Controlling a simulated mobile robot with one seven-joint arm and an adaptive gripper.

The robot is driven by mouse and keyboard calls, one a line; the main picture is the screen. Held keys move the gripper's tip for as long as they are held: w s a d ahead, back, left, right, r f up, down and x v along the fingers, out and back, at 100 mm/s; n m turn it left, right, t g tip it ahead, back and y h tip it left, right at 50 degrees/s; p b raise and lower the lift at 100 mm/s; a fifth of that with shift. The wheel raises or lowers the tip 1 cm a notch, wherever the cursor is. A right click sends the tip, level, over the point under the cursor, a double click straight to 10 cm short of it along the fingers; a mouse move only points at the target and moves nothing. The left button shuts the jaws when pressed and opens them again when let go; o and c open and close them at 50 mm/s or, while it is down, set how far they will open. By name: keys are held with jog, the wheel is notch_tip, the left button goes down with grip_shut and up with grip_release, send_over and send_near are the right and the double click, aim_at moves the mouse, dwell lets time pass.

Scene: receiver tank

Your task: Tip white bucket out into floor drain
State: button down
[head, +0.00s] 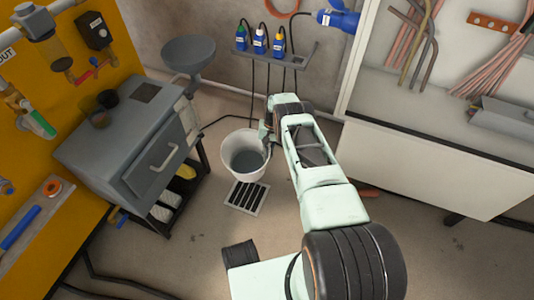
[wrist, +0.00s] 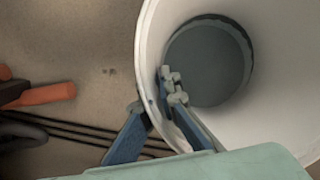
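The white bucket (head: 259,172) is just behind the floor drain (head: 247,197), a dark slotted grate in a pale frame. Its mouth faces up and grey contents show low inside. I cannot tell whether its base touches the floor. My gripper (head: 267,133) is at the bucket's back right rim. In the wrist view the bucket (wrist: 285,110) fills the right side, and my gripper (wrist: 155,98) has one blue finger outside the wall and one inside. The fingers are close together with the wall pinched between them. The drain is not in the wrist view.
A grey cabinet (head: 125,150) stands left of the bucket, with a grey basin (head: 189,53) behind. A bottle shelf (head: 272,55) is on the back wall. A white bench (head: 430,160) stands right. Black hoses lie on the floor. Floor in front of the drain is mostly clear.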

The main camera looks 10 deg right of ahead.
jog(key=shift+w+r+t, duration=0.15)
jog(key=shift+r+t, duration=0.25)
jog(key=shift+r, duration=0.2)
jog(key=shift+w+r+t+h, duration=0.1)
jog(key=shift+r+t+h, duration=0.6)
jog(key=shift+r+t, duration=1.05)
jog(key=shift+t, duration=0.25)
jog(key=shift+s+r+t+p, duration=0.2)
jog(key=shift+r+t+p, duration=0.3)
jog(key=shift+p, duration=0.55)
jog(key=shift+r+t+h+p, duration=0.3)
jog(key=shift+r+t+p, duration=0.15)
jog(key=shift+t, duration=0.15)
jog(key=shift+s+a+r+t+p, duration=0.1)
jog(key=shift+s+r+t+p, duration=0.3)
jog(key=shift+t, duration=0.2)
jog(key=shift+s+r+t+h, duration=0.1)
jog(key=shift+r+t+h, duration=0.3)
jog(key=shift+r+t, duration=0.25)
jog(key=shift+a+f, duration=0.1)
